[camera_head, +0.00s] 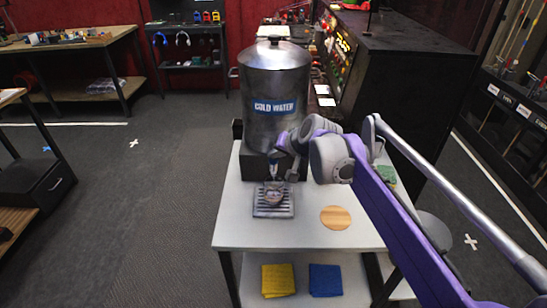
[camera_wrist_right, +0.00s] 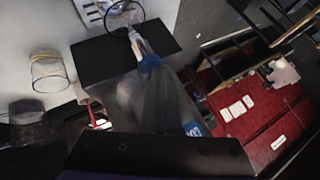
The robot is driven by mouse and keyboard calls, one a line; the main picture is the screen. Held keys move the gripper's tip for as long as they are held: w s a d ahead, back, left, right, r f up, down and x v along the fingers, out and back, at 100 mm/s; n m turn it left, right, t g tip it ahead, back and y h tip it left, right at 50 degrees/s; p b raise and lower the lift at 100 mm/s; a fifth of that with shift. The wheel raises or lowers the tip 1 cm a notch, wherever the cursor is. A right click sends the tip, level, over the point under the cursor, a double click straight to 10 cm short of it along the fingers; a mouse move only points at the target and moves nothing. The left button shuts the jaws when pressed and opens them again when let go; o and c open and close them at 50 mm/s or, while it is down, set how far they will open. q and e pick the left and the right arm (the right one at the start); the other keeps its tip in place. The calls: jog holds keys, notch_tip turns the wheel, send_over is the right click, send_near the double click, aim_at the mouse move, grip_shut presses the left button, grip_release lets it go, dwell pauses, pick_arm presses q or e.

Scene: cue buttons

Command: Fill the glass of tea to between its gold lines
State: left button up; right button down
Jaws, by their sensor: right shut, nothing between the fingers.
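A small glass (camera_head: 273,195) stands on the slatted drip tray (camera_head: 273,212), below the tap of a metal urn (camera_head: 274,80) labelled "COLD WATER". Its rim also shows at the top of the right wrist view (camera_wrist_right: 125,14); its level and gold lines are too small to read. The tap has a blue part, clearer in the right wrist view (camera_wrist_right: 149,63). Another clear glass with gold lines (camera_wrist_right: 48,72) stands on the white table in that view; the head view does not show it. My right gripper (camera_head: 284,162) is shut and empty, close beside the tap; contact is unclear. My left gripper is out of view.
The urn sits on a black stand (camera_wrist_right: 105,54) on the white table (camera_head: 240,228). A round wooden coaster (camera_head: 336,217) lies right of the tray. Yellow (camera_head: 278,279) and blue (camera_head: 325,280) cloths lie on the lower shelf. A green cloth (camera_head: 387,174) is behind my right arm.

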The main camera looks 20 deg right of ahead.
aim_at(275, 162)
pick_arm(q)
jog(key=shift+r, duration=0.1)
pick_arm(e)
jog(key=shift+r, duration=0.1)
dwell(0.7)
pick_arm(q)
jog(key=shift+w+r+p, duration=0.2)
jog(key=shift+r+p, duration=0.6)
pick_arm(e)
jog(key=shift+r, duration=0.85)
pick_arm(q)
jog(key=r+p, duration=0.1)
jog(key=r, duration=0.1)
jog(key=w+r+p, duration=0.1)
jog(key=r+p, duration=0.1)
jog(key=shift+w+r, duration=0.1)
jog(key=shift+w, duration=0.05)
pick_arm(e)
notch_tip(275, 162, up, 5)
jog(key=shift+w+r, duration=0.1)
